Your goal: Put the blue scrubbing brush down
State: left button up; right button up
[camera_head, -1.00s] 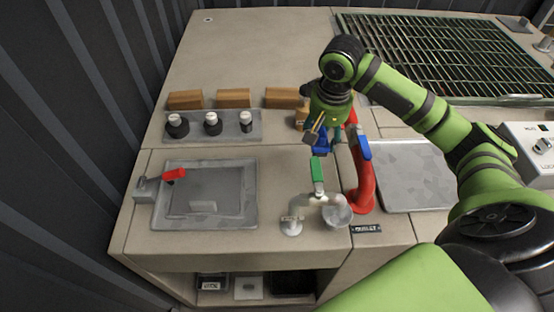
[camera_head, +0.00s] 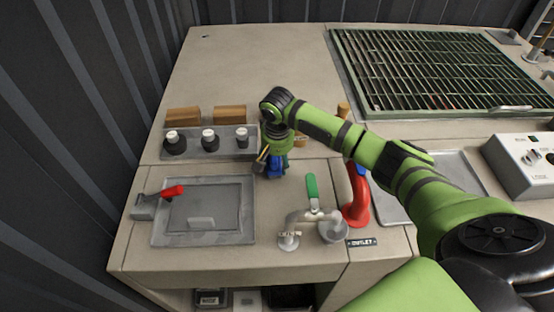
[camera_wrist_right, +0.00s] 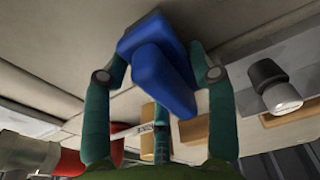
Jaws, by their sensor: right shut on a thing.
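The blue scrubbing brush (camera_wrist_right: 160,65) is held between the two teal fingers in the right wrist view, its blue body near the fingertips. In the head view only a small blue part of the brush (camera_head: 277,169) shows below the hand. My right gripper (camera_head: 270,162) is shut on it, over the counter between the row of knobs and the green-handled valve. The hand and wrist hide much of the brush. I cannot tell whether the brush touches the counter. My left gripper is not in view.
A green-handled valve (camera_head: 312,190) and a red pipe (camera_head: 357,195) stand to the right. A knob panel (camera_head: 190,145) and a lidded grey basin (camera_head: 205,205) with a red lever are to the left. Wooden blocks (camera_head: 230,115) sit behind the knobs. The counter behind the blocks is clear.

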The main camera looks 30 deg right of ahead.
jog(key=shift+f, duration=0.4)
jog(key=shift+f, duration=0.1)
jog(key=o, duration=1.3)
jog(key=r, duration=0.4)
jog(key=s+r, duration=0.1)
jog(key=r, duration=0.7)
jog(key=shift+s+a, duration=0.15)
jog(key=shift+a, duration=0.2)
jog(key=shift+r, duration=0.1)
